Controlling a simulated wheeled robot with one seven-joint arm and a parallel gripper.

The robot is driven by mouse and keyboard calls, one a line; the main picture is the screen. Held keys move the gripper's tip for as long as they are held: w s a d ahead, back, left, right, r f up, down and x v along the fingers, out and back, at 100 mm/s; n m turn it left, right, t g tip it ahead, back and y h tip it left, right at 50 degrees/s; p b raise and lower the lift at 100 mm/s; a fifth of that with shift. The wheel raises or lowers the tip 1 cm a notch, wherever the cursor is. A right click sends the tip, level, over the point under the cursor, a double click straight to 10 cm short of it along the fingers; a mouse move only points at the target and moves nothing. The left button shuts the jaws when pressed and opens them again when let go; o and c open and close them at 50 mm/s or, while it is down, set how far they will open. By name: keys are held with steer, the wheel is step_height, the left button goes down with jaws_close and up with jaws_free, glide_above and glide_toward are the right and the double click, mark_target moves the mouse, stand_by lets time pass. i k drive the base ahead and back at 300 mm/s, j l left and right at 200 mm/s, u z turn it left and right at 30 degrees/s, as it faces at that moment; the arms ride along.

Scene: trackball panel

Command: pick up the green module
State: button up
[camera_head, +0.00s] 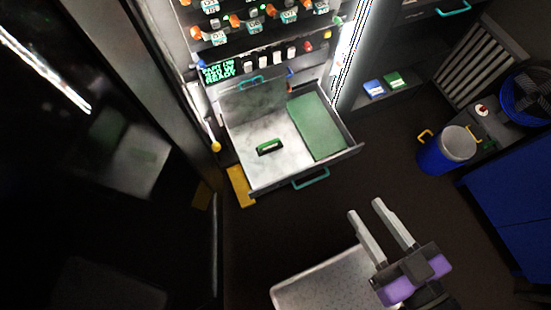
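A small green module (270,147) with a pale strip along it lies on the pale floor of an open drawer (258,178). The drawer has a teal handle (311,178) on its front. My gripper (364,207) is at the lower right, pointing up toward the drawer. Its two grey fingers are apart with nothing visible between them. It is well apart from the module, to the lower right of it, outside the drawer front.
A flat green panel (317,126) fills the drawer's right part. Above stands a lit control panel (262,45) with knobs and a green display. A blue bin (442,150) and blue cabinet (512,200) stand at right. Dark floor lies between my gripper and the drawer.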

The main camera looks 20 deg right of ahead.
mark_target(270, 145)
steer(key=k+j, duration=0.15)
steer(key=k, duration=0.25)
steer(key=i+l, duration=0.25)
steer(key=l, duration=0.25)
steer(key=i+l+u, duration=0.15)
steer(key=l+u, duration=0.15)
steer(key=i+l+u, duration=0.1)
steer(key=l+u, duration=0.2)
steer(key=i+l+u, duration=0.1)
steer(key=l+u, duration=0.2)
steer(key=u, duration=0.75)
